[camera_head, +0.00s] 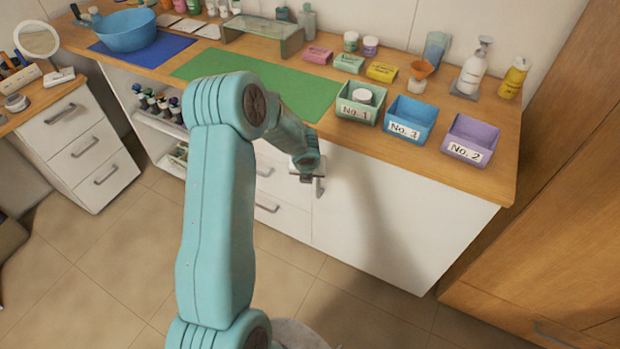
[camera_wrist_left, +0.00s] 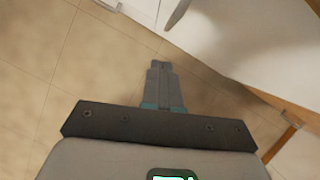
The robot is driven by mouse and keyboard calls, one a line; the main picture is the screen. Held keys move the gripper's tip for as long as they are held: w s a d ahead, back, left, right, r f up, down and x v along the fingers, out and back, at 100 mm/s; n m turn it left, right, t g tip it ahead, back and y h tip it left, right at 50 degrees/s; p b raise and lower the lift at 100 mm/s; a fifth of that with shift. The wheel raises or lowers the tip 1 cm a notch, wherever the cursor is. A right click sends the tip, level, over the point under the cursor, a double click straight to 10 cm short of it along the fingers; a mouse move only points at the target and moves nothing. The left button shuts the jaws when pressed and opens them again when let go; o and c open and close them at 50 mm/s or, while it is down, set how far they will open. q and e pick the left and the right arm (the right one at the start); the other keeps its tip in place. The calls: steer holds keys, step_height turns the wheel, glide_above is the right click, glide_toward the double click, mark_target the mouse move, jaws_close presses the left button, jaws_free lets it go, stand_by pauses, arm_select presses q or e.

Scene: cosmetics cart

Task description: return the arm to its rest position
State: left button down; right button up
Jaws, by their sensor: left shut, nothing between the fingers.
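My left arm (camera_head: 218,210) rises from the bottom of the head view and bends over towards the cart's front. My left gripper (camera_head: 318,188) hangs in front of the white cabinet front, below the worktop edge. In the left wrist view my left gripper (camera_wrist_left: 160,66) has its fingers together, with nothing between them. Tiled floor lies beyond the fingertips there. My right gripper is not in view.
The wooden worktop (camera_head: 420,150) bears a green bin (camera_head: 372,115) with a white jar, a blue bin (camera_head: 425,112) and a purple bin (camera_head: 488,135) near its front edge. A wooden cabinet (camera_head: 560,200) stands at the right. Open floor (camera_head: 110,250) lies at left.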

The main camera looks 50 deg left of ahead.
arm_select(q)
steer(key=v, duration=0.3)
steer(key=shift+s+a+r, duration=0.1)
steer(key=shift+s+r, duration=0.05)
steer(key=shift+r, duration=0.05)
steer(key=s+d+f+n+h, duration=0.1)
steer(key=d+f+n+h, duration=0.2)
steer(key=d, duration=0.5)
steer(key=s+d+f+n+g+h, duration=0.1)
steer(key=d+f+n, duration=0.2)
steer(key=d+n, duration=0.35)
steer(key=s+d+f+n+h, duration=0.1)
steer(key=d+f+n+h, duration=0.15)
steer(key=d, duration=0.65)
steer(key=s+d+f+n+g, duration=0.2)
steer(key=s+d+f+n, duration=0.2)
steer(key=s+d+n, duration=0.8)
steer(key=d+n, duration=0.1)
steer(key=n, duration=0.4)
steer(key=shift+d+h, duration=0.35)
steer(key=shift+d, duration=0.05)
